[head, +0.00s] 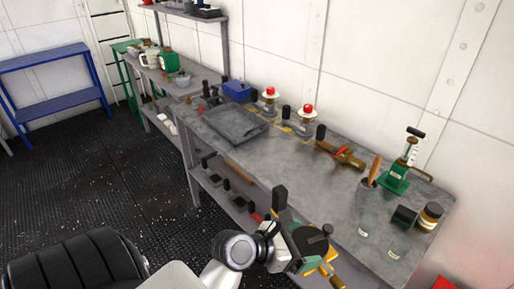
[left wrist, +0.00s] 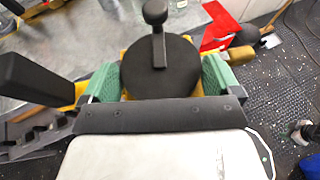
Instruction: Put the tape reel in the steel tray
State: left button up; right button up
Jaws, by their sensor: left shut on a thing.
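The tape reel, a black disc with a crank knob and yellow edges, is held in my left gripper, seen in the head view as the reel (head: 314,240) and gripper (head: 309,253). In the left wrist view the reel (left wrist: 158,68) sits between the green finger pads of the gripper (left wrist: 160,82), which is shut on it. It is by the front edge of the workbench. The steel tray (head: 235,122), flat and grey, lies on the bench toward its far left end and looks empty. My right gripper is not in view.
The workbench (head: 330,195) has bare room in the middle. Red-topped valves (head: 307,112), a blue box (head: 237,90), a brass valve (head: 341,154), a wooden-handled tool in a cup (head: 370,178) and a green pump (head: 397,174) stand along its back and right. A lower shelf holds loose parts.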

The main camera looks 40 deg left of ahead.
aim_at(237, 120)
jog(key=i+j, duration=0.15)
jog(key=j, duration=0.3)
jog(key=i+j+u, duration=0.15)
jog(key=j, duration=0.3)
jog(key=i+j, duration=0.2)
jog(key=j, duration=0.2)
jog(key=i+j+u, duration=0.15)
jog(key=j, duration=0.3)
jog(key=i+j, duration=0.2)
jog(key=j, duration=0.2)
jog(key=i+j+u, duration=0.1)
jog(key=j, duration=0.3)
jog(key=i, duration=0.1)
